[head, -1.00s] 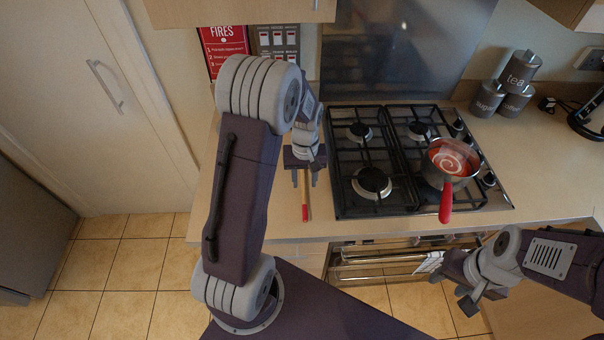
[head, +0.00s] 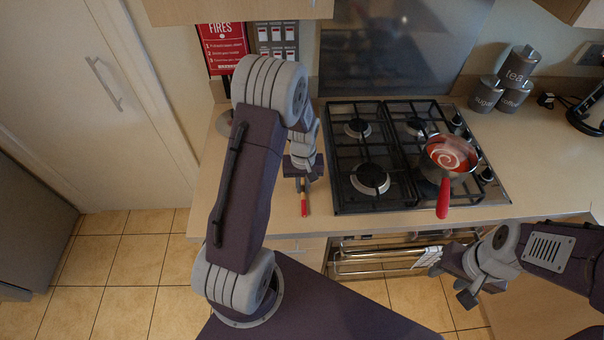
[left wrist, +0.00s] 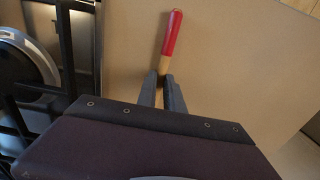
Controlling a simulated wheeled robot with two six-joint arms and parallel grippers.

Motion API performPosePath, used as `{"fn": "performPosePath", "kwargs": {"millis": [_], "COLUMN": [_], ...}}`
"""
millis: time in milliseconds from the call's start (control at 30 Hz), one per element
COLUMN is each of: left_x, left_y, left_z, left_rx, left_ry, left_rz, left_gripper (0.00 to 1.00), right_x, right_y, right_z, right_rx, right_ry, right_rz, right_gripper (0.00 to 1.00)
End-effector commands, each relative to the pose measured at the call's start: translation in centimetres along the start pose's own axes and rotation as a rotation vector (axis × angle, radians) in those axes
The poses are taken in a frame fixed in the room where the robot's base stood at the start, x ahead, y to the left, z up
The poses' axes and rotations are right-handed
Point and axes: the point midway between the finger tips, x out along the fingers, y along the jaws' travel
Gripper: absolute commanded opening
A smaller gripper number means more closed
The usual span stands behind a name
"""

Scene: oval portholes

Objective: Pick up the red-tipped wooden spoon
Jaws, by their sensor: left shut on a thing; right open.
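The red-tipped wooden spoon (head: 304,206) is at the counter left of the hob, its red end toward the front edge. It also shows in the left wrist view (left wrist: 172,38), with the red end pointing up and the wood running between my fingers. My left gripper (head: 304,182) is shut on the wooden part of the spoon; its fingers also show in the left wrist view (left wrist: 164,80). The far end of the spoon is hidden by the gripper. I cannot tell whether the spoon touches the counter. My right gripper (head: 451,281) is open and empty in front of the counter.
A gas hob (head: 345,195) stands just right of my left gripper. Canisters (head: 517,75) stand at the back right. The counter (head: 266,205) left of the spoon is clear.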

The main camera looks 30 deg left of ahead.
Motion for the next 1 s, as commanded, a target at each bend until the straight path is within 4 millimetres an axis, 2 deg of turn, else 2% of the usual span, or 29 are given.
{"fn": "performPosePath", "kwargs": {"millis": [133,233,400,800,1000], "left_x": [-0.3,-1.3,-4.4,-9.5,-10.8], "left_y": [0.0,0.0,0.2,9.2,11.1], "left_z": [0.0,-0.1,-0.2,-2.3,-2.8], "left_rx": [0.000,0.000,0.000,0.004,0.001], "left_ry": [0.000,0.003,0.006,0.002,0.000], "left_rz": [0.000,0.001,0.003,0.002,0.000], "left_gripper": [0.00,0.00,0.00,0.00,0.00], "right_x": [0.1,0.2,0.5,1.2,1.1], "right_y": [0.0,0.0,0.0,0.0,0.0], "right_z": [0.0,0.0,0.1,0.1,0.1], "right_rx": [0.000,0.000,0.000,0.000,0.000], "right_ry": [0.000,0.000,0.000,0.000,0.000], "right_rz": [0.000,0.000,0.000,0.000,0.000], "right_gripper": [0.45,0.45,0.45,0.45,0.45]}}
